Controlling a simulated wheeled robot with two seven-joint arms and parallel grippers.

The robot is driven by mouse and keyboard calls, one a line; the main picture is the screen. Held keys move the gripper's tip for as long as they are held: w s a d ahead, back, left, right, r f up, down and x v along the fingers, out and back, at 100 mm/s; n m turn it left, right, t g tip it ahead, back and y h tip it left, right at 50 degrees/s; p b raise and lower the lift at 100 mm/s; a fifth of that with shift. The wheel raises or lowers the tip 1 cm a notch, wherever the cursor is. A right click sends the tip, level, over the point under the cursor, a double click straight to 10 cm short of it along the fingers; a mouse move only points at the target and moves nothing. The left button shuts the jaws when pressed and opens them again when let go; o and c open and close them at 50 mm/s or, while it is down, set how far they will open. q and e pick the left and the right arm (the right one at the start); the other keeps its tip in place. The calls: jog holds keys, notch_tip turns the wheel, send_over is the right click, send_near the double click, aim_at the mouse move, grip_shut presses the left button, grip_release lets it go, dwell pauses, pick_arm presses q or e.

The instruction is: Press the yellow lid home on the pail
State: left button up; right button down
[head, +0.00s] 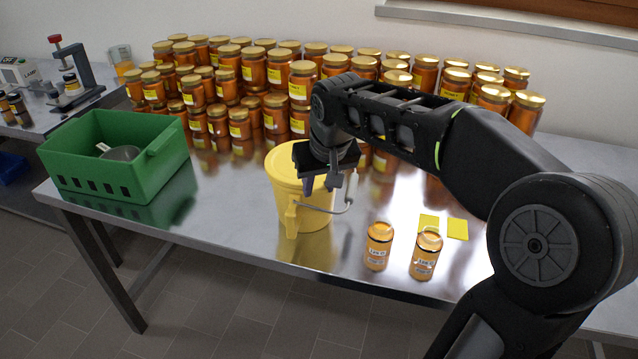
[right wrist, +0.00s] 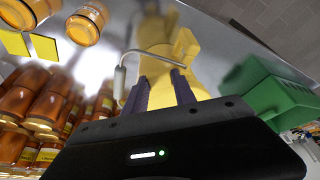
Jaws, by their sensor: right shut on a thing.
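The yellow pail (head: 318,220) stands upright on the steel table, with a yellow tap (head: 291,220) at its front and a wire handle at its right side. The yellow lid (head: 284,165) is at the pail's top; I cannot tell whether it sits flush all round. My right gripper (head: 321,183) points down over the lid's right part and hides some of it. In the right wrist view, the fingers of my right gripper (right wrist: 160,92) stand apart with yellow between them, shut on what appears to be the lid. My left gripper is not in view.
A green crate (head: 100,185) stands on the left with a metal scoop inside. Several honey jars (head: 240,124) fill the back of the table. Bare table shows between crate and pail.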

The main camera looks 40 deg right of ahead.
dwell(0.6)
dwell(0.3)
jog(key=c, duration=0.9)
grip_release()
jog(key=shift+c, duration=0.2)
jog(key=shift+o, duration=0.3)
jog(key=o, duration=0.4)
jog(key=shift+r, duration=0.1)
jog(key=shift+r+p, duration=2.6)
jog(key=shift+r, duration=0.8)
